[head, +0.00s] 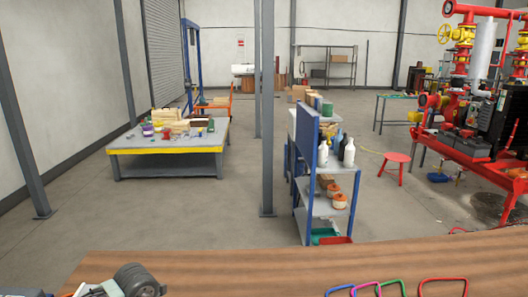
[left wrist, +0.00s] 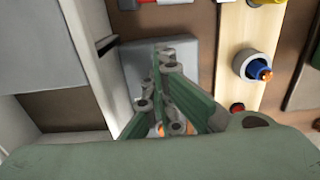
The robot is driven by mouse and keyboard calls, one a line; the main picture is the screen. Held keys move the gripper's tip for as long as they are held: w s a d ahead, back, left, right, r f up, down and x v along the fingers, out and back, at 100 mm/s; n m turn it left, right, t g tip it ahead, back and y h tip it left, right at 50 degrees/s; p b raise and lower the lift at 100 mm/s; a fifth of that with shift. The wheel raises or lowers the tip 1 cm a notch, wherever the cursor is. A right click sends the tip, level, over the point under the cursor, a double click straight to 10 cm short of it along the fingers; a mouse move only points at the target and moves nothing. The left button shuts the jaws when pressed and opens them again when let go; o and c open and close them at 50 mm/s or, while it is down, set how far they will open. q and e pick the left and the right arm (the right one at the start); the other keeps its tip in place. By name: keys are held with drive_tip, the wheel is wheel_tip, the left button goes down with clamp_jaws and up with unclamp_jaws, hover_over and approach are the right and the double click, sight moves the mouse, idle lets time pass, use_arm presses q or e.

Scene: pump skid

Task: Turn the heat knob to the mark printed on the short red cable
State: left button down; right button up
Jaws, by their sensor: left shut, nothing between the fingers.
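My left gripper (left wrist: 166,62) shows in the left wrist view, with its green fingers closed together and nothing seen between them. It is in front of a grey plate (left wrist: 190,52) on a brown surface. My right gripper is not in view.
Blue, green and pink loops (head: 366,287) show beside the red one at the wooden surface's (head: 230,268) near edge. A blue shelf unit (head: 305,150) stands beyond it. A pale wall or panel edge (left wrist: 85,60) rises left of the gripper.

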use_arm(q)
drive_tip(key=shift+s+a+f, duration=0.2)
drive_tip(key=shift+s+f, duration=0.25)
drive_tip(key=shift+f, duration=0.05)
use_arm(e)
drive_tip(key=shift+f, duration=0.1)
use_arm(q)
drive_tip(key=shift+w+b, duration=0.25)
drive_tip(key=shift+b, duration=0.1)
drive_tip(key=shift+r, duration=0.15)
wheel_tip(320, 180, up, 6)
drive_tip(key=p, duration=0.4)
drive_tip(key=shift+w, duration=0.35)
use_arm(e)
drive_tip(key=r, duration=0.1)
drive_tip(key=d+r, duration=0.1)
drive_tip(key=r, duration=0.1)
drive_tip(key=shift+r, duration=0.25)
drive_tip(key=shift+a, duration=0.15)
